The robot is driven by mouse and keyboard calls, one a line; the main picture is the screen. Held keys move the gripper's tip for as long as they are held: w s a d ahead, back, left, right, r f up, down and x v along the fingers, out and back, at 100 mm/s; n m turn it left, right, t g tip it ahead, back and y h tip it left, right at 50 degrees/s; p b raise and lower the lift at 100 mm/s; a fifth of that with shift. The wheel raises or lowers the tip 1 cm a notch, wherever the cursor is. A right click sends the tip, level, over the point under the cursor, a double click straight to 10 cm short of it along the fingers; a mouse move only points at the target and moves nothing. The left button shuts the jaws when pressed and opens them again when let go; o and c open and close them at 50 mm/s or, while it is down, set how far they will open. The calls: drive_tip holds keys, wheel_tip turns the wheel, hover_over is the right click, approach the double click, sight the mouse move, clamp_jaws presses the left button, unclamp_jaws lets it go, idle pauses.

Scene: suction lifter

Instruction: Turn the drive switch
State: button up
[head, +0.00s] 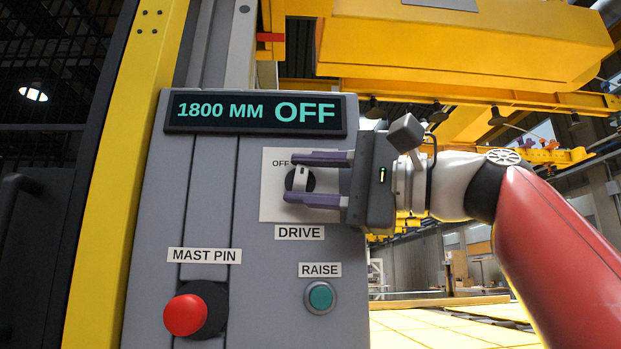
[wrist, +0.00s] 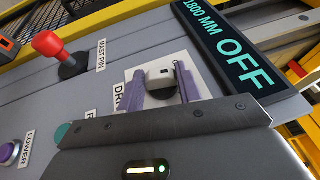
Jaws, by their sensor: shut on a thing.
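The drive switch (head: 302,179) is a dark round knob with a light grey handle on a white plate (head: 272,209), above the DRIVE label. The letters OFF show at the plate's upper left. My gripper (head: 288,178) reaches in from the right, one purple finger above the handle and one below. It is shut on the switch handle. In the wrist view, the handle (wrist: 160,77) sits between the two purple fingers. The display (head: 255,114) above reads 1800 MM OFF. The right side of the plate is hidden behind my gripper.
Below are the red MAST PIN knob (head: 186,315) and the green RAISE button (head: 320,296). The wrist view also shows a purple LOWER button (wrist: 8,152). A yellow post (head: 118,170) stands left of the grey panel.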

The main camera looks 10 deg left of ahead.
drive_tip(key=shift+w+h, duration=0.1)
drive_tip(key=shift+h, duration=0.2)
idle(0.4)
drive_tip(key=o, duration=1)
drive_tip(key=shift+s+d+f+b, duration=0.15)
drive_tip(key=shift+s+d, duration=0.05)
drive_tip(key=shift+d, duration=1.1)
drive_tip(key=shift+s+d+f+b, duration=0.15)
drive_tip(key=shift+s+d, duration=0.1)
drive_tip(key=shift+d, duration=1)
drive_tip(key=shift+s+d+f+b, duration=0.15)
drive_tip(key=shift+s+d, duration=0.05)
drive_tip(key=shift+d, duration=1.1)
